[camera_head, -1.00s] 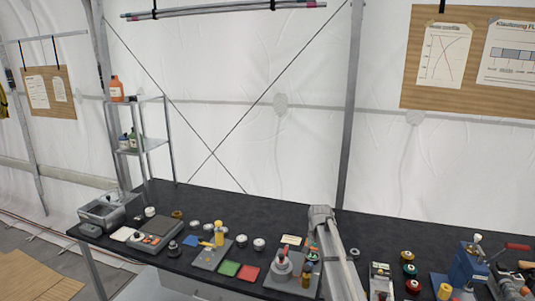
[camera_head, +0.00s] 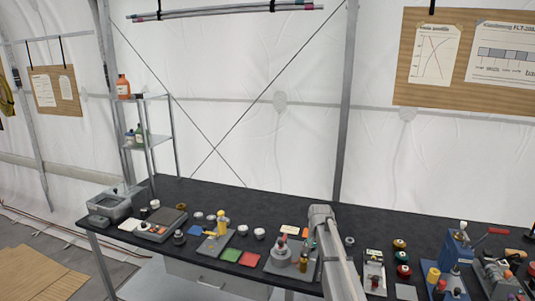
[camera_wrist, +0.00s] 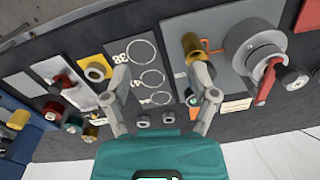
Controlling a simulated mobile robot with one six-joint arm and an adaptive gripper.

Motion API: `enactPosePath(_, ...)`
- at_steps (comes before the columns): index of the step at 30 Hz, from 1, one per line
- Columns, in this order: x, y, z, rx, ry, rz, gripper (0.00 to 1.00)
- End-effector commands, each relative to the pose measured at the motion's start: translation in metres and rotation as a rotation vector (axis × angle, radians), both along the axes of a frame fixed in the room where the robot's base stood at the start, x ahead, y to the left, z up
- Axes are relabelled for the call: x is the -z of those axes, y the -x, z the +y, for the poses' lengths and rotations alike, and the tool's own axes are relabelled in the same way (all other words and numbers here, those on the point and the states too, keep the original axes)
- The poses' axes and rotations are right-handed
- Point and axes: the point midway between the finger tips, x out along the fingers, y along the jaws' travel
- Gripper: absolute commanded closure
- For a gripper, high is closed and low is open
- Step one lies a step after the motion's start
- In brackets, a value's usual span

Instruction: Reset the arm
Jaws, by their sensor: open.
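My arm (camera_head: 335,255) reaches up from the bottom of the head view over the dark workbench (camera_head: 285,213), with its bend at the top. My gripper is mostly hidden behind it there. In the wrist view my gripper (camera_wrist: 158,78) has its two grey fingers spread wide apart in front of its teal body. Nothing is held between them. Behind the gap is a dark plate (camera_wrist: 145,70) marked with "38" and circles. A brass knob (camera_wrist: 193,46) on a grey block stands just beyond the right finger.
A metal tray (camera_head: 115,204) sits at the left end. A shelf (camera_head: 150,142) stands behind it. Boards hang on the tent wall.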

Motion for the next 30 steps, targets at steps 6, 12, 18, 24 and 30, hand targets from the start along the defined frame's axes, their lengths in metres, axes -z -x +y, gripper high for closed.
enactPosePath(6, 0.006, 0.015, 0.001, -0.022, 0.002, 0.0, 0.24)
enactPosePath(12, 0.014, 0.038, 0.002, -0.061, 0.005, 0.001, 0.24)
enactPosePath(18, 0.026, 0.07, 0.003, -0.117, 0.009, 0.002, 0.24)
enactPosePath(24, 0.045, 0.123, 0.005, -0.205, 0.016, 0.003, 0.24)
enactPosePath(30, 0.073, 0.202, 0.006, -0.341, 0.025, 0.006, 0.24)
